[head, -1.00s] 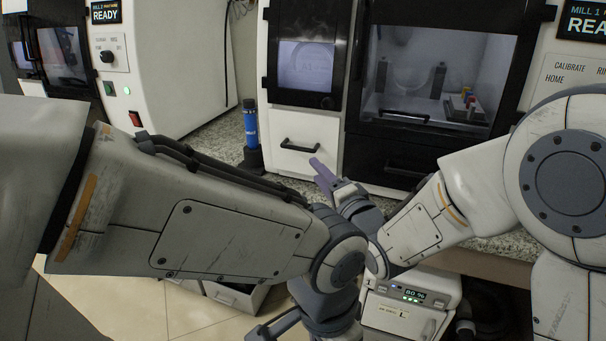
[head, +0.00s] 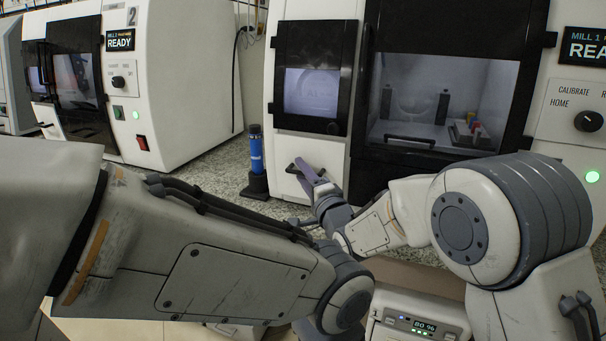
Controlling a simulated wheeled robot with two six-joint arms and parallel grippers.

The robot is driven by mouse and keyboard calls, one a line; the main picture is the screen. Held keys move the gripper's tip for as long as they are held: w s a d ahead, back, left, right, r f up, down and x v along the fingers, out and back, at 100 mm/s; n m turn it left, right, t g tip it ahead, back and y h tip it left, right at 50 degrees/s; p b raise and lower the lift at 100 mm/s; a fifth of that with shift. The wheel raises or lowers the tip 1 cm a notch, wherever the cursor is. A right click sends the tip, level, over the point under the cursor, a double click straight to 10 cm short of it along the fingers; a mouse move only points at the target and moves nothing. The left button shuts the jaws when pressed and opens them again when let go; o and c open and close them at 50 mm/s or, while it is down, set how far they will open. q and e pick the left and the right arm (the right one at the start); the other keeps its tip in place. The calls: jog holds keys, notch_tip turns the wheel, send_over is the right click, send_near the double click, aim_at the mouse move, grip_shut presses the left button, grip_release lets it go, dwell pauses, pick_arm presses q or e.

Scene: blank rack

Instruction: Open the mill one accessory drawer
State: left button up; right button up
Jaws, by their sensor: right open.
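Mill one, the right-hand white machine with a "MILL 1" screen (head: 592,47), has a small white drawer front (head: 312,148) below its dark display panel. The drawer looks shut. Its dark bar handle (head: 291,169) is partly covered by my right gripper (head: 308,171). The right gripper is open, with its purple-grey fingers at the handle; I cannot tell whether they touch it or straddle it. My right arm reaches in from the right. My left arm crosses the lower left, and its gripper is out of view.
A blue cylinder in a black stand (head: 256,160) stands on the speckled counter (head: 212,170) left of the drawer. Mill two (head: 185,80) stands further left. Mill one's windowed door (head: 440,100) is closed. A white unit reading 80 % (head: 420,318) sits below.

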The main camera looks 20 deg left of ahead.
jog(key=shift+c, duration=0.3)
grip_shut()
dwell(1.2)
